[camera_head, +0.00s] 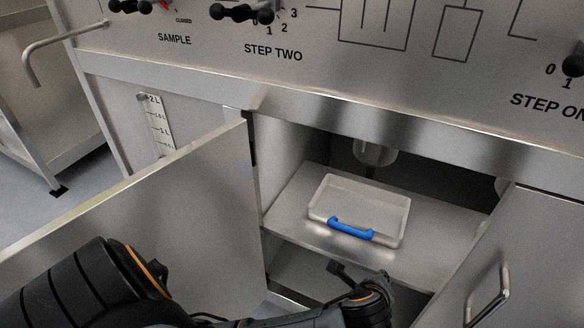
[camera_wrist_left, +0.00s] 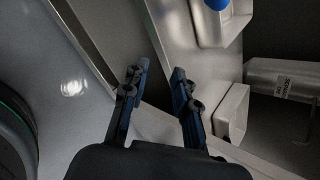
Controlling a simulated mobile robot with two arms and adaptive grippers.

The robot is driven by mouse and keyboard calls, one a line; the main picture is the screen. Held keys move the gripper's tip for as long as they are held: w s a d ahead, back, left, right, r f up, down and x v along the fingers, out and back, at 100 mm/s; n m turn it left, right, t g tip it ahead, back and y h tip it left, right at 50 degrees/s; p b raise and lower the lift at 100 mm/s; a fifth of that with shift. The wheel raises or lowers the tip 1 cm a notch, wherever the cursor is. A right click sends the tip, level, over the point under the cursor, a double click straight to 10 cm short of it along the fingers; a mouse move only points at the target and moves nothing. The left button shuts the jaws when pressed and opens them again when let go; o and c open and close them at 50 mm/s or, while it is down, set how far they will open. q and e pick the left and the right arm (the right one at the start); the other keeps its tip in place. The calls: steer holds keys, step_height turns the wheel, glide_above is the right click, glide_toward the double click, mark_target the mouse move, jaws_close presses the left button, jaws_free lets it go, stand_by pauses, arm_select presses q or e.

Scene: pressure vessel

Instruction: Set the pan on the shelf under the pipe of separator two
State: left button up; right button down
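The pan (camera_head: 375,203) is a pale shallow rectangular tray with a blue handle (camera_head: 350,229) on its front side. It lies flat on the metal shelf (camera_head: 440,258) inside the open cabinet. A short round pipe (camera_head: 374,153) hangs down above the pan's back edge. My left gripper (camera_head: 345,274) is in front of and below the shelf edge, apart from the pan. In the left wrist view its two fingers (camera_wrist_left: 158,82) are spread with nothing between them, and part of the pan (camera_wrist_left: 226,28) shows at the top. My right gripper is in neither view.
An open cabinet door (camera_head: 150,205) stands on the left, and another door (camera_head: 525,260) with a handle is at the right. The left wrist view shows a pale box (camera_wrist_left: 231,112) and a labelled cylinder (camera_wrist_left: 285,80) below the shelf. The control panel (camera_head: 320,60) is above.

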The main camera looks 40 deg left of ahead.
arm_select(q)
steer(key=s+a+f+n+g+h, duration=0.1)
steer(key=s+a+n, duration=0.3)
steer(key=s+n, duration=0.6)
steer(key=s+a+f+n+g+h, duration=0.1)
steer(key=s+a+f+n+g, duration=0.1)
steer(key=s+n, duration=0.8)
steer(key=shift+a+g+h, duration=0.3)
steer(key=shift+a+g, duration=0.6)
steer(key=shift+g, duration=0.2)
steer(key=shift+f, duration=0.15)
